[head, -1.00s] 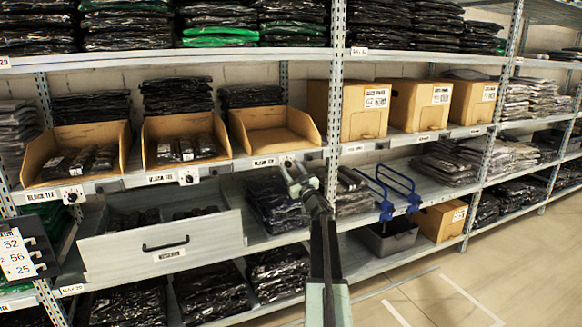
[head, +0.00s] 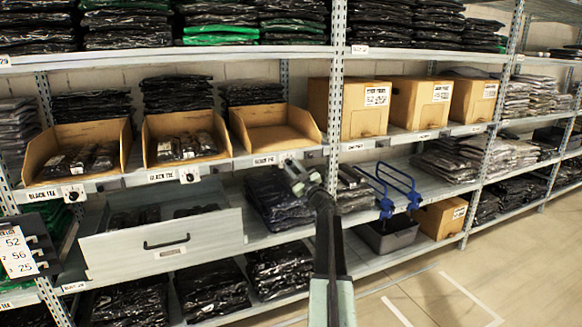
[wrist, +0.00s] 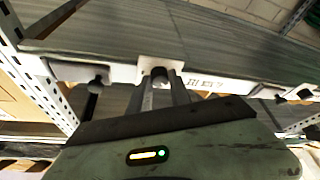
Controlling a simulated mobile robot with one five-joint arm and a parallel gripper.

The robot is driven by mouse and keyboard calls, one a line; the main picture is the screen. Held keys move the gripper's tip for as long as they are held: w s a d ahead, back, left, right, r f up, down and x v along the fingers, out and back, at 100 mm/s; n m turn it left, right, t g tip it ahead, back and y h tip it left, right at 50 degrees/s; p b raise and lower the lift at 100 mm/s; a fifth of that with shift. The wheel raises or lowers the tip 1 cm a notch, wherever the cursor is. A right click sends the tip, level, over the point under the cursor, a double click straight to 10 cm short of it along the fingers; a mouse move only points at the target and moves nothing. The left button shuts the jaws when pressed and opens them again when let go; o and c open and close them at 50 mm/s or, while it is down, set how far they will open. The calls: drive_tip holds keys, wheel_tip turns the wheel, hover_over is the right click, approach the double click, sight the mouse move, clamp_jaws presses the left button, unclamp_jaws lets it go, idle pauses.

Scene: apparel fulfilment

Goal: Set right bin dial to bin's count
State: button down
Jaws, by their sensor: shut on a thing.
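The right bin (head: 272,131) is a tan open-front box on the middle shelf, with nothing visible inside. Its dial (wrist: 159,71) sits on a white plate on the shelf's front rail. My gripper (head: 293,168) is at that rail below the right bin, and its jaws cover most of the dial in the head view. In the wrist view my gripper (wrist: 162,82) is shut on the dial knob. The knob's pointer and setting cannot be read. The middle bin (head: 190,125) and left bin (head: 60,135) hold several dark packets, with their own dials (head: 189,174) below.
A grey open drawer (head: 212,250) juts out below the left and middle bins. A card with numbers (head: 17,250) hangs at far left. Blue-handled frames (head: 385,210) and a grey tote (head: 388,237) are to the right. The floor at lower right is clear.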

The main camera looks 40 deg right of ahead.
drive_tip(key=n+y+p, duration=0.1)
drive_tip(key=n, duration=0.1)
drive_tip(key=n+y, duration=0.1)
drive_tip(key=n, duration=0.2)
drive_tip(key=shift+d+r+g+p, duration=0.1)
drive_tip(key=shift+r+g+p, duration=0.1)
drive_tip(key=shift+g+p, duration=0.15)
drive_tip(key=shift+n+y+p, duration=0.5)
drive_tip(key=shift+n+y, duration=0.1)
drive_tip(key=shift+n, duration=0.5)
drive_tip(key=shift+f, duration=0.1)
drive_tip(key=c, duration=1.2)
unclamp_jaws()
drive_tip(key=shift+s, duration=0.1)
